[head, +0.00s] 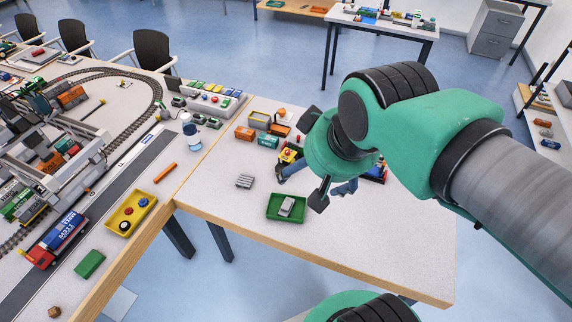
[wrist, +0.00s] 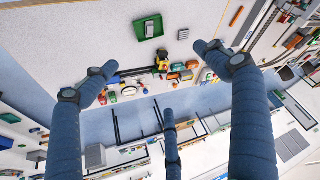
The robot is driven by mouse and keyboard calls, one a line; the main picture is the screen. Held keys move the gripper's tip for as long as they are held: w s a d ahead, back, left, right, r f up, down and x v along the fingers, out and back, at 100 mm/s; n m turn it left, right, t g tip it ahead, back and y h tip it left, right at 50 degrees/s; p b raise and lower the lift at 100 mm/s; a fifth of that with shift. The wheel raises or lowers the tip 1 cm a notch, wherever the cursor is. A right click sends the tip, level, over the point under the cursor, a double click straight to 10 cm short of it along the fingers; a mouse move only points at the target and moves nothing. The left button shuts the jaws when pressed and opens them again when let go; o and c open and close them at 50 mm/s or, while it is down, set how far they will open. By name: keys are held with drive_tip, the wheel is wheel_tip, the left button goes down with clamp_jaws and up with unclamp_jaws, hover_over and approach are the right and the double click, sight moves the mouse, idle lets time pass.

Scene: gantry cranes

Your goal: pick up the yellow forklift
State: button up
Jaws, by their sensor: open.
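The yellow forklift (head: 289,154), small with red and dark parts, stands on the light table just left of my gripper in the head view, partly covered by a finger. In the wrist view the yellow and black forklift (wrist: 162,62) lies between the fingers, with their tips still apart from it. My gripper (head: 312,183) is open and empty above the table. Its blue-grey fingers also spread wide in the wrist view (wrist: 155,66).
A green tray (head: 272,213) holding a grey block is in front, with a grey slatted piece (head: 245,181) to its left. Orange and teal containers (head: 268,141) stand close behind the forklift. A yellow tray (head: 122,220) is farther left. The table's front right is clear.

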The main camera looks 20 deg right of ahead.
drive_tip(key=w+d+m+g+p, duration=0.2)
drive_tip(key=w+m, duration=0.1)
drive_tip(key=w, duration=1.1)
drive_tip(key=m+g+p, duration=0.4)
drive_tip(key=m+p, duration=0.3)
drive_tip(key=m, duration=0.1)
hover_over(289, 158)
wheel_tip(289, 158, down, 34)
drive_tip(key=r, duration=0.1)
drive_tip(key=shift+w+f, duration=0.15)
drive_tip(key=shift+f, duration=0.35)
drive_tip(key=shift+f, duration=0.1)
drive_tip(key=shift+f, duration=4.2)
